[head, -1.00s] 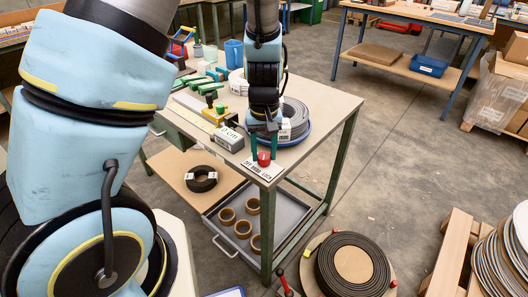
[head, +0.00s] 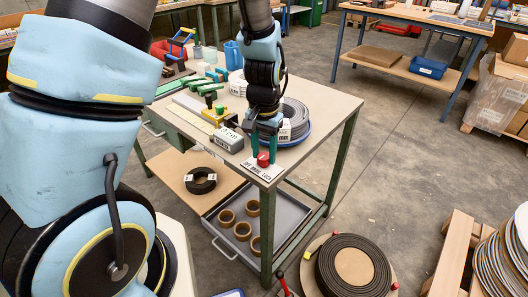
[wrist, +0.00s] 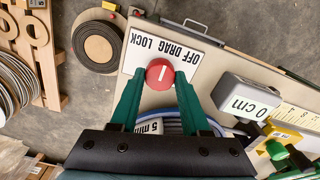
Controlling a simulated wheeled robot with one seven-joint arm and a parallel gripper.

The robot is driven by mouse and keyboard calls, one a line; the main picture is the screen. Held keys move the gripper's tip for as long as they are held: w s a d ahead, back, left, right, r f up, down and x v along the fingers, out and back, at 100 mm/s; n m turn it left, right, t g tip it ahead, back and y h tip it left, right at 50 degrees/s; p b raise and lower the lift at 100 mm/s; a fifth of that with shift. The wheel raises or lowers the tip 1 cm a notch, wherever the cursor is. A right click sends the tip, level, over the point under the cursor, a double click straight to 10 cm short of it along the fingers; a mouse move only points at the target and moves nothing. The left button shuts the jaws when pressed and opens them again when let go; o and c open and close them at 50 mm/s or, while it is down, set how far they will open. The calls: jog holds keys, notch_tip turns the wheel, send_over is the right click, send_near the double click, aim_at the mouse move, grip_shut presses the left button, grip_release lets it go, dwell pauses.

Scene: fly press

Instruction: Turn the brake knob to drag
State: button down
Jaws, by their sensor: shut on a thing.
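The red brake knob (wrist: 160,72) sits on a white label plate (wrist: 134,55) printed OFF, DRAG and LOCK, upside down in the wrist view. A white mark on the knob runs roughly up the picture toward the middle word, DRAG; its exact setting is hard to tell. My gripper (wrist: 158,78) is shut on the knob, one green finger at each side. In the head view, the knob (head: 263,159) and plate (head: 258,172) are at the table's near corner, with my gripper (head: 265,153) over them.
Green-handled clamps (head: 211,88) lie farther back.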

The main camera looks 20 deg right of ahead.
aim_at(264, 156)
dwell(0.4)
jog(key=shift+c, duration=1.9)
grip_release()
notch_tip(264, 156, up, 11)
jog(key=b, duration=0.1)
jog(key=shift+f, duration=0.1)
jog(key=w+a+n+t, duration=0.1)
jog(key=a+n, duration=0.7)
jog(key=a, duration=1.7)
jog(key=shift+w+a+r+t, duration=0.2)
jog(key=shift+w+a+t, duration=0.05)
jog(key=shift+t, duration=0.05)
